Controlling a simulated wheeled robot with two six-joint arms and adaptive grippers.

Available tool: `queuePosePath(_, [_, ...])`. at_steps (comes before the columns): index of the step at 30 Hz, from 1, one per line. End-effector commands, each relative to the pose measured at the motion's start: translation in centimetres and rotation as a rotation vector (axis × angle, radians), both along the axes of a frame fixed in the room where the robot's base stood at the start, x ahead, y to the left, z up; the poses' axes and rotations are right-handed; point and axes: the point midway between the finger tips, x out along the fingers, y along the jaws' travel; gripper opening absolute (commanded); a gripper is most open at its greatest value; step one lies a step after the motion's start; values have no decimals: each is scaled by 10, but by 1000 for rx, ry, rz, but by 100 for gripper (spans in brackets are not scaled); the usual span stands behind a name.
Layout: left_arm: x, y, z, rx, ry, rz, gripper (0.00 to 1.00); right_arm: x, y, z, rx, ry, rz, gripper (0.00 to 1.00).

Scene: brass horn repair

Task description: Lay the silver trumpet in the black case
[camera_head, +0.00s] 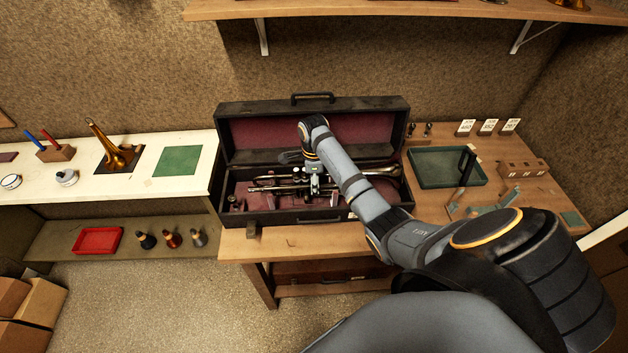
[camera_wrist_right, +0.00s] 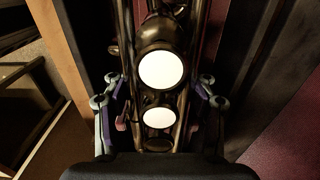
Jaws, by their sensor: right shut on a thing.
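The black case (camera_head: 285,217) stands open on the wooden bench, its lid raised at the back and its lining dark red. The silver trumpet (camera_head: 380,171) lies lengthwise within the case outline, its bell toward the right end. I cannot tell whether it rests on the lining or is just above it. My right gripper (camera_head: 316,184) reaches down over the case and is shut on the trumpet at its middle. In the right wrist view, the trumpet's valve section (camera_wrist_right: 160,68) is between the fingers of the right gripper (camera_wrist_right: 157,105). My left gripper is not in view.
A green tray (camera_head: 445,180), a wooden block (camera_head: 522,168) and number cards (camera_head: 487,127) are right of the case. On the white counter at left are a brass horn (camera_head: 120,155) and a green mat (camera_head: 178,161). A wooden shelf (camera_head: 380,9) hangs above.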

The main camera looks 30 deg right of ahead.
Motion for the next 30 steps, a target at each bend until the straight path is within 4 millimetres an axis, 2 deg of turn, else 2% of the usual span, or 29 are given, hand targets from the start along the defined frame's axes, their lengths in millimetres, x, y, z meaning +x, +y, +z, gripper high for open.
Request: queuePosePath(30, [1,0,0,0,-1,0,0,1,0,-6,0,-2,0,0])
